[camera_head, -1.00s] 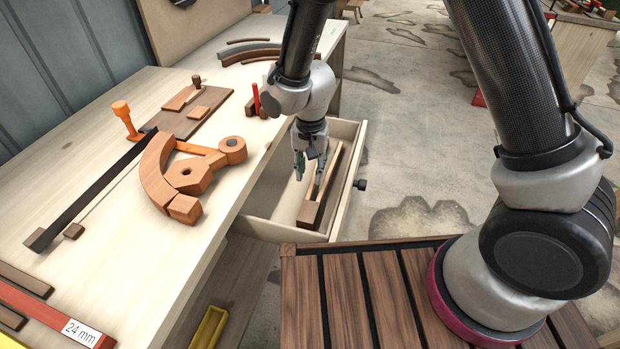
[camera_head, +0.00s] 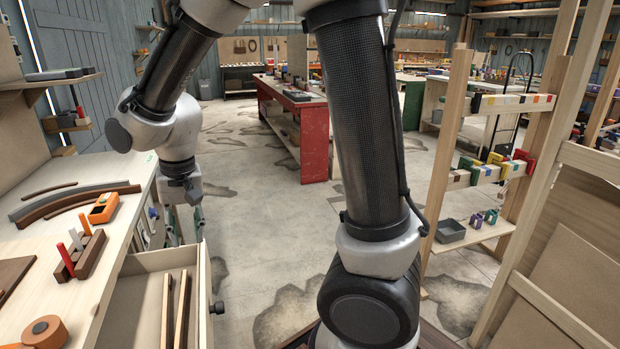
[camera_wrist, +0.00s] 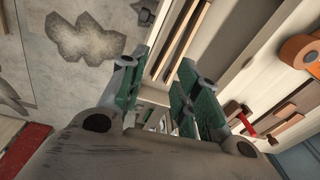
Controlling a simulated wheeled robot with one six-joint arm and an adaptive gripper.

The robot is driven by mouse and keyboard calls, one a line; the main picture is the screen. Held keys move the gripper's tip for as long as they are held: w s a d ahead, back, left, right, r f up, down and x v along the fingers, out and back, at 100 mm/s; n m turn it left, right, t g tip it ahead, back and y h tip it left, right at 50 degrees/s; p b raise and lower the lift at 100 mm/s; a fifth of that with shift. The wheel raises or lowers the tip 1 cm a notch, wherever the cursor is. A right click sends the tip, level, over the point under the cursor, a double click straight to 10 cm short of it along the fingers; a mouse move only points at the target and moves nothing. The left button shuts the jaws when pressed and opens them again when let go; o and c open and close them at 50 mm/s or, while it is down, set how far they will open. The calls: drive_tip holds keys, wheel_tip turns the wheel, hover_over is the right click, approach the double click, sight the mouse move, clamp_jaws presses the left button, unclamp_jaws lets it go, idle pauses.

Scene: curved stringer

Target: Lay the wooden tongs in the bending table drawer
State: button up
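The wooden tongs (camera_head: 181,312) lie in the open bending table drawer (camera_head: 202,285), showing as two long brown strips side by side. The lower part of the drawer is cut off by the picture edge. The tongs also show in the wrist view (camera_wrist: 186,42), past the fingers. My gripper (camera_head: 188,222) hangs beyond the drawer's far end in the head view, apart from the tongs. Its green-padded fingers (camera_wrist: 158,88) are spread in the wrist view, and nothing is gripped between them.
The bench top beside the drawer holds an orange tool (camera_head: 104,208), a block with red and white pegs (camera_head: 80,255) and curved strips (camera_head: 80,203). A wooden rack (camera_head: 500,172) stands at the right and a red workbench (camera_head: 313,140) farther back. The floor between is clear.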

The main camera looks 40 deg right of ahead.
drive_tip(key=s+d+r+t, duration=0.1)
drive_tip(key=s+d+r, duration=0.3)
drive_tip(key=d+r, duration=0.55)
drive_tip(key=s+d+r+n+t, duration=0.2)
drive_tip(key=s+d+r, duration=0.1)
drive_tip(key=s+d, duration=0.9)
drive_tip(key=shift+s+h, duration=0.3)
drive_tip(key=shift+s, duration=0.35)
